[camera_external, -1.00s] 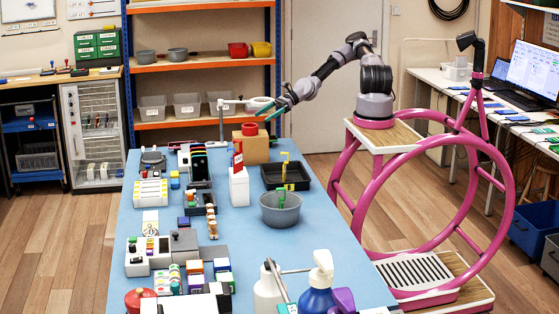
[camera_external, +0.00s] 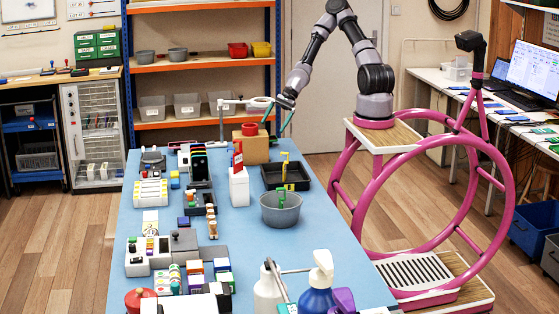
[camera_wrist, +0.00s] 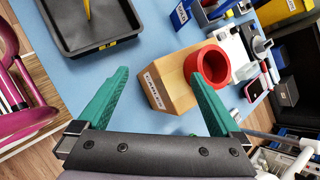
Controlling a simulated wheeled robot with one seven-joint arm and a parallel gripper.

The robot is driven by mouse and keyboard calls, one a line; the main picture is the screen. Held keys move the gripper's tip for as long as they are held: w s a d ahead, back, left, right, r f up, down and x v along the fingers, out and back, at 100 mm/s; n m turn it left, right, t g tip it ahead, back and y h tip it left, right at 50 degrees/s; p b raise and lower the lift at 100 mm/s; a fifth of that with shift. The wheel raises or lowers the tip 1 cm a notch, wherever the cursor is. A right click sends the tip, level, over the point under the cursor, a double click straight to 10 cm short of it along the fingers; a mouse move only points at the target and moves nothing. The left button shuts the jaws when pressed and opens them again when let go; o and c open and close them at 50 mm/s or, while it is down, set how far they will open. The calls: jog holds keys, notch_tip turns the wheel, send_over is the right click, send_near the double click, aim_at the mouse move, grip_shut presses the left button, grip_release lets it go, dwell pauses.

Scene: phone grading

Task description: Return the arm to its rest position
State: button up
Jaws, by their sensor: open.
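My gripper (camera_external: 277,114) is open and empty at the far right end of the blue table in the outside view, with my arm bent above the pink base. In the wrist view my gripper (camera_wrist: 158,95) shows two green fingers spread wide apart. Beyond the fingers in that view is a wooden block (camera_wrist: 171,84) with a label and a red ring-shaped cup (camera_wrist: 214,66) on it. The block (camera_external: 249,150) and cup (camera_external: 250,129) also show in the outside view, just left of and below the gripper.
A black tray (camera_external: 266,183) and grey bowl (camera_external: 269,214) stand on the blue table (camera_external: 327,240). A jointed lamp-like arm (camera_external: 235,103) reaches close to my gripper. A white stand (camera_external: 238,187) with red and blue items is nearby. Open air lies above the table.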

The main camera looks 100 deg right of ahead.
jog(key=s+a+r+n+h, duration=0.1)
jog(key=s+a+r+n, duration=0.4)
jog(key=r, duration=0.6)
jog(key=s+a+r+n, duration=0.5)
jog(key=a+r+n, duration=0.2)
jog(key=r, duration=0.5)
jog(key=s+a+r+n+h, duration=0.1)
jog(key=s+a+r+n, duration=0.4)
jog(key=r, duration=0.6)
jog(key=shift+a+r+n+h, duration=0.3)
jog(key=shift+a+n, duration=0.3)
jog(key=shift+n, duration=0.6)
